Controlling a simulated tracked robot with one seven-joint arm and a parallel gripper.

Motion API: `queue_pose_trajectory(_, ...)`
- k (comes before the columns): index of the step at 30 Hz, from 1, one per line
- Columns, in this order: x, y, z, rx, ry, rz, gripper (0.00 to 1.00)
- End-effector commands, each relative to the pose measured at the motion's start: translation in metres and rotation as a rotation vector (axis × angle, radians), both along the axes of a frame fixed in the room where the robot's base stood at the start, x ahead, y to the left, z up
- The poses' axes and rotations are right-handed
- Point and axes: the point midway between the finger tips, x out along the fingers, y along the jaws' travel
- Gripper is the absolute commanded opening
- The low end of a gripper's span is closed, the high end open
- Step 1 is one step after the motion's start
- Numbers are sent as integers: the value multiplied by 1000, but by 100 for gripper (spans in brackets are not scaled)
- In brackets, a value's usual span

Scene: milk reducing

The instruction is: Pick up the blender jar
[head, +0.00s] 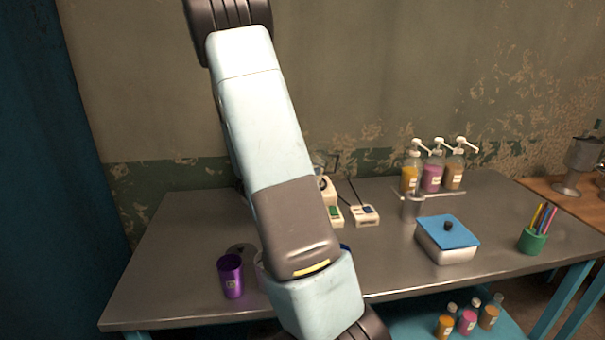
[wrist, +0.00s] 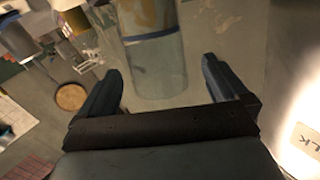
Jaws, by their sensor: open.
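In the wrist view a clear cylinder with a blue band, which looks like the blender jar (wrist: 155,75), stands ahead of my gripper (wrist: 161,68). My gripper is open, with one finger on each side of the jar's outline. Whether the jar is between the fingers or still beyond them I cannot tell. In the head view my arm hides the gripper and most of the jar's area. A white appliance (head: 329,190) shows partly behind my arm; I cannot tell if it is the blender's base.
On the metal table (head: 180,270) stand a purple cup (head: 231,276), a white device (head: 365,215), pump bottles (head: 432,176), a blue-lidded box (head: 447,240) and a green pen cup (head: 532,242). A bright white container (wrist: 300,125) marked with letters is close on the right in the wrist view.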

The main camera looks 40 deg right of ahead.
Motion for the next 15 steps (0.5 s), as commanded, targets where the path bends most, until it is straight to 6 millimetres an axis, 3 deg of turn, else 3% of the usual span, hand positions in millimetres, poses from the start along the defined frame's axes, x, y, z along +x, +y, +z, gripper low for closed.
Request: queue_pose_trajectory(15,-1,-30,-7,-66,4,-44,100)
